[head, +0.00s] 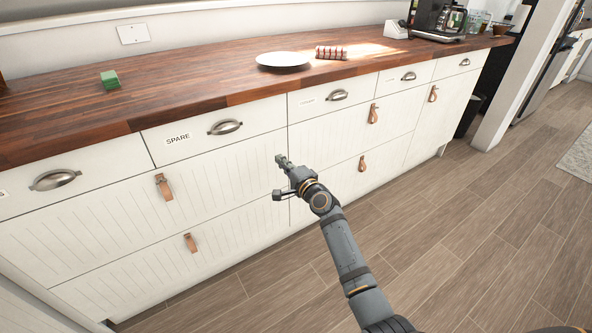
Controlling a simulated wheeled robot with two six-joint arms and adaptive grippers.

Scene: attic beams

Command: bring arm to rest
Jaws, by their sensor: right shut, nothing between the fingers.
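My right arm reaches in from the bottom right of the head view. Its gripper (279,176) is shut and empty. In the picture it shows against the white lower cabinet fronts, below the counter edge. I cannot tell exactly how far it is from the fronts. My left gripper is not in view.
The drawer marked SPARE (205,143) is shut. The wood floor (440,220) at right is clear.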

